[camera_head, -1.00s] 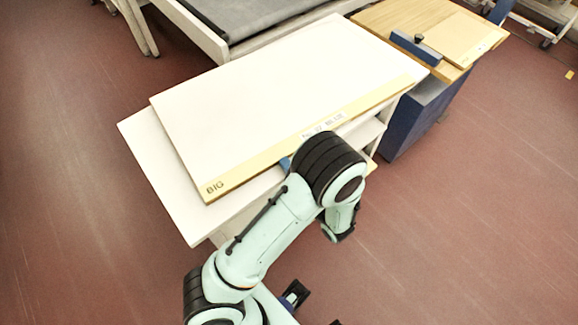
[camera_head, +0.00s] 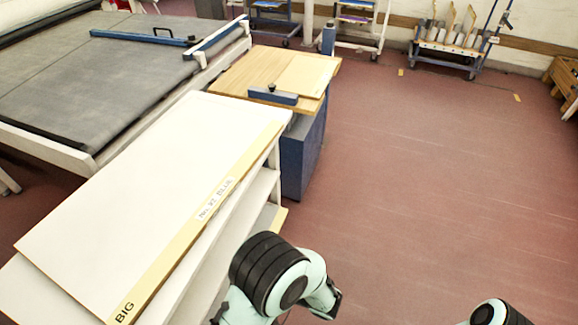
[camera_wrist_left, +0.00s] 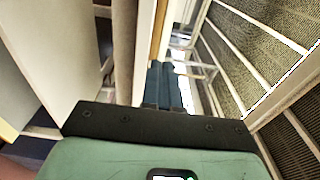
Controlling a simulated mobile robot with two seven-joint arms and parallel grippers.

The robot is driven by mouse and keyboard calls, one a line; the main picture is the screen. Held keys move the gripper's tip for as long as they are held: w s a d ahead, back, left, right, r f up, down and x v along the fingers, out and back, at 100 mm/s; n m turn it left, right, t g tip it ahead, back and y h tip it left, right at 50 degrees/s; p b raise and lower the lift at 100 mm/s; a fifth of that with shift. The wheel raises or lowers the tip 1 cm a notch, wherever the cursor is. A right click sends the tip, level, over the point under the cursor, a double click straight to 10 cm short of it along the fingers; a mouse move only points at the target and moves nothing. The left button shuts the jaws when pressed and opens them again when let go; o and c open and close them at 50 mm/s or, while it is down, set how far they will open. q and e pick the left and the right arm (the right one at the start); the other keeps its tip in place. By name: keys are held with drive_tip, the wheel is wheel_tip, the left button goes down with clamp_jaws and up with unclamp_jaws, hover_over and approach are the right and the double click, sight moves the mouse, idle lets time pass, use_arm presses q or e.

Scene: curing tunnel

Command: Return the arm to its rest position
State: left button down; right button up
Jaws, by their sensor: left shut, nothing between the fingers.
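In the head view a pale green link of my arm with a thick black joint (camera_head: 268,272) is bent at the bottom middle, beside the white shelf unit. Its fingers are not visible there. Part of my other arm (camera_head: 495,313) shows at the bottom right edge; its gripper is out of view.
A white board marked BIG (camera_head: 150,185) lies on the shelf unit (camera_head: 262,190) at the left. Behind are a wooden-topped blue cabinet (camera_head: 303,155) and a large grey-topped table (camera_head: 85,75). A blue rack trolley (camera_head: 445,45) stands at the back. The red floor on the right is open.

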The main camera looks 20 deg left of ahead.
use_arm(q)
drive_tip(key=s+f+g+h+p, duration=0.2)
drive_tip(key=s+f+g+h, duration=0.85)
drive_tip(key=s+f, duration=0.7)
drive_tip(key=s+d+f+n+h+p, duration=0.2)
drive_tip(key=s+d+f+h, duration=0.25)
drive_tip(key=d+h, duration=0.4)
drive_tip(key=w+f+n+t+h, duration=0.2)
drive_tip(key=w+f+n+t, duration=0.1)
drive_tip(key=w+t, duration=0.3)
drive_tip(key=shift+w+a+f+n+t+p, duration=0.15)
drive_tip(key=shift+a+f+n+t+p, duration=0.2)
drive_tip(key=shift+f+t, duration=0.1)
use_arm(e)
drive_tip(key=shift+w+r, duration=0.35)
drive_tip(key=shift+r, duration=0.55)
drive_tip(key=shift+w+r, duration=0.4)
drive_tip(key=shift+r, duration=0.45)
drive_tip(key=shift+w+r, duration=0.35)
drive_tip(key=shift+r, duration=0.55)
